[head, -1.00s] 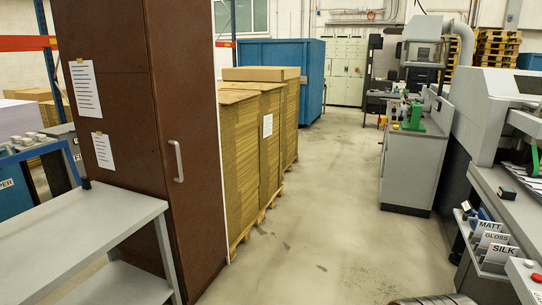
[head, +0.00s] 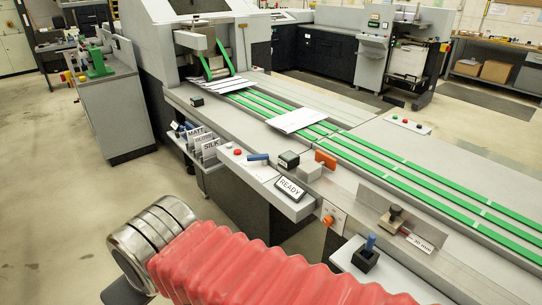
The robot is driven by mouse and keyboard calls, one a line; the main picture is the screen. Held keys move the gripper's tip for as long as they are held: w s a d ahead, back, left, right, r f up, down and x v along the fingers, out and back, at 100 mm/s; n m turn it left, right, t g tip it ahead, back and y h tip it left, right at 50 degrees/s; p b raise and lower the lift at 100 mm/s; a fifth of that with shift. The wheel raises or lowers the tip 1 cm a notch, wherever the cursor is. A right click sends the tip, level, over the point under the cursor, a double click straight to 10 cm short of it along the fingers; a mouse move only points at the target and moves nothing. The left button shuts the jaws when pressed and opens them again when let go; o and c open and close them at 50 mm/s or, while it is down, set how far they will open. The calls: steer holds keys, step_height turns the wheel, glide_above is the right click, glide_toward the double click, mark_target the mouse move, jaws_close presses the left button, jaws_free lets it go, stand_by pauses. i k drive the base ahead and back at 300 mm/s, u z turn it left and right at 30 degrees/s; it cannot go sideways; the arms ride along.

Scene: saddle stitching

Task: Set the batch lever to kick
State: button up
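No lever with a readable "batch" or "kick" label shows, so I cannot tell which one is the batch lever. In the head view, an orange lever (head: 325,160) stands on a small grey block at the machine's near edge. An orange knob (head: 328,221) sits on a pale plate on the machine's front. My arm crosses the foreground in a red ribbed sleeve with a metal joint at its left end. My gripper's fingers do not show.
Green belts (head: 440,190) run along the machine bed, with a white paper stack (head: 297,119) on them. A black holder with a blue handle (head: 370,243) stands on the near ledge. MATT, GLOSS and SILK pockets hang at the front. Floor at left (head: 45,210) is clear.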

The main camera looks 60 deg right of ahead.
mark_target(264, 158)
steer(key=z, duration=1.7)
